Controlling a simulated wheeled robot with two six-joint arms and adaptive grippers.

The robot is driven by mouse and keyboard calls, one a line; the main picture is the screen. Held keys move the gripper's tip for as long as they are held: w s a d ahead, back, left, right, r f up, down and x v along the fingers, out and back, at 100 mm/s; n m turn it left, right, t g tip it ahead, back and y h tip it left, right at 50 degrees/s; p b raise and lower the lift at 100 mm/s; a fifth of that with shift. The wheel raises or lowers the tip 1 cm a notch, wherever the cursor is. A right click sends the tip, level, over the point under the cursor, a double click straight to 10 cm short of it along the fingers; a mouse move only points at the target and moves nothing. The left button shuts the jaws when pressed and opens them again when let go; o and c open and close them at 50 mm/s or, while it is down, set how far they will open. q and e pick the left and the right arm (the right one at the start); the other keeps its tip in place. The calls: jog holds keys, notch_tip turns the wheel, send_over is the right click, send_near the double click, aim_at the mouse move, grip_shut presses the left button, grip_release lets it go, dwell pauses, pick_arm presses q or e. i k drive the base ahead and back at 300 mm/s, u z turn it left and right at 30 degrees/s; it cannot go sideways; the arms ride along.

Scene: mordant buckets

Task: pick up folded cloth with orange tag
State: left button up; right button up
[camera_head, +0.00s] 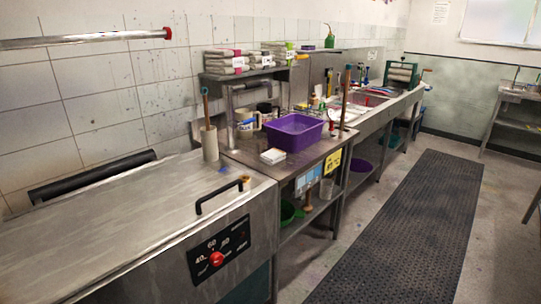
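Folded grey cloths lie in stacks on a raised metal shelf against the wall. The left stack (224,63) shows pinkish-red bands and white labels. Another stack (275,54) to its right shows a green tag at its right edge. A small orange-yellow bit (301,57) shows beside that right stack; I cannot tell whether it is a cloth tag. Neither of my grippers is in view.
A steel heated unit (130,215) with a dial fills the near left. A purple tub (292,132) and a white jug (248,121) stand on the bench below the shelf. A dark ribbed mat (405,225) covers the clear aisle floor at right.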

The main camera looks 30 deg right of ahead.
aim_at(273, 157)
jog(key=z, duration=2.3)
jog(key=i, duration=3.6)
jog(key=u, duration=2.15)
